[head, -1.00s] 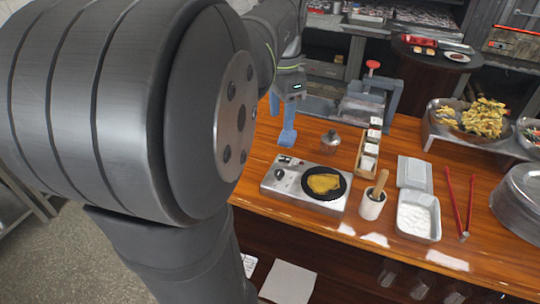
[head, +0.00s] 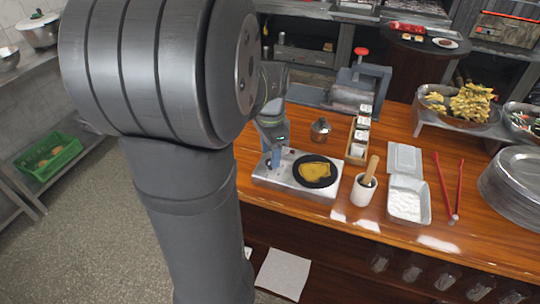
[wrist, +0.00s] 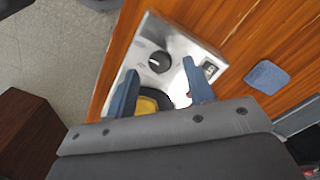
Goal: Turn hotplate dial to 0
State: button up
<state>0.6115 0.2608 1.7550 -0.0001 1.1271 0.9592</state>
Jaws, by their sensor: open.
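The hotplate (head: 288,182) is a silver box near the front edge of the wooden counter. A round black plate (head: 306,180) with flat yellow food (head: 314,171) sits on its right part. In the wrist view the black dial (wrist: 160,62) shows on the hotplate's metal top, with a small light mark on its left side. My gripper (head: 276,158) is over the left end of the hotplate and hides the dial in the head view. In the wrist view my gripper (wrist: 160,72) is open, with one blue finger on each side of the dial. Contact cannot be told.
A small rectangular switch (wrist: 210,69) is on the hotplate, beside the right finger. Right of the hotplate stand a white cup with a wooden handle (head: 364,188) and a white tray (head: 408,204). A metal pot (head: 320,130) and a shaker rack (head: 359,146) stand behind.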

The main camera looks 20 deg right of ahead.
jog(key=shift+f, duration=1)
jog(key=c, duration=1)
